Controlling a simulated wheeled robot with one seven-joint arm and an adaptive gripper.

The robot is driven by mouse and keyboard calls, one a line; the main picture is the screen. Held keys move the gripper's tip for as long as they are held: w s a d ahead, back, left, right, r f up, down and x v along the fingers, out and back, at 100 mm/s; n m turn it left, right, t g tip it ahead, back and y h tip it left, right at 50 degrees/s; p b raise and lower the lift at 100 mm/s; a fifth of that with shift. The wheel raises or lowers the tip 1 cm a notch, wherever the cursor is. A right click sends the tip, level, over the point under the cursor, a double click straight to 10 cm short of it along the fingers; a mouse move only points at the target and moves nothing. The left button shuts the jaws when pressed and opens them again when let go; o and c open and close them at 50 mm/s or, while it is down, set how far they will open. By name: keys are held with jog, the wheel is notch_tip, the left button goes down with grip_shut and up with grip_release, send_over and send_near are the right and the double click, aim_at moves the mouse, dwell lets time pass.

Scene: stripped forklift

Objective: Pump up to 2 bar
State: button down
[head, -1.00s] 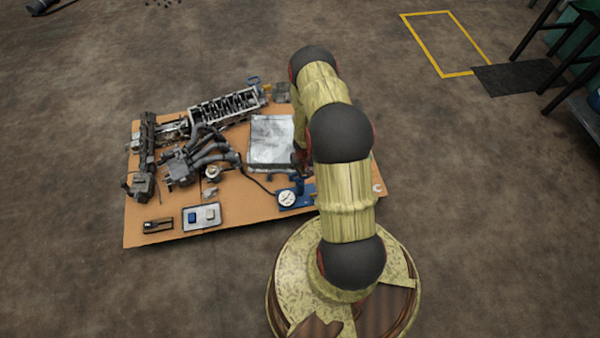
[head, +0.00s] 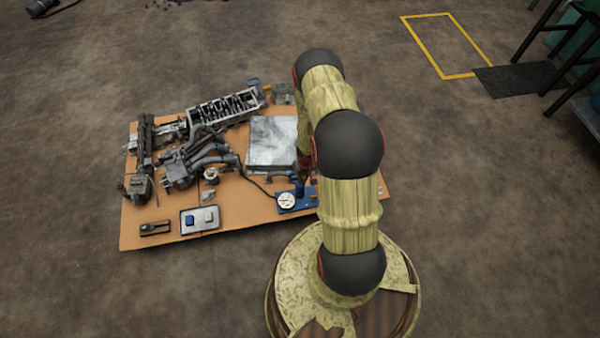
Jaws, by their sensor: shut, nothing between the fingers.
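The blue pump (head: 299,187) stands on the near right part of the cardboard sheet, on a blue base. Its round white gauge (head: 286,201) is at the left of the base; the needle is too small to read. A dark handle bar (head: 273,179) shows above it, close to my gripper. My gripper (head: 304,169) is just at the top of the pump, mostly hidden behind my arm. It is shut with nothing held; whether it touches the handle cannot be told.
A dark hose (head: 255,184) runs left from the pump to grey pipe parts (head: 210,155). A grey plate (head: 272,143), an engine block (head: 225,106) and a small tray (head: 200,220) lie on the cardboard sheet (head: 245,212). Open floor surrounds it.

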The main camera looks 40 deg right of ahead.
jog(key=shift+r, duration=0.15)
notch_tip(320, 180, up, 12)
jog(key=s, duration=0.1)
jog(key=shift+a+f, duration=0.2)
dwell(0.4)
jog(key=c, duration=2.6)
grip_release()
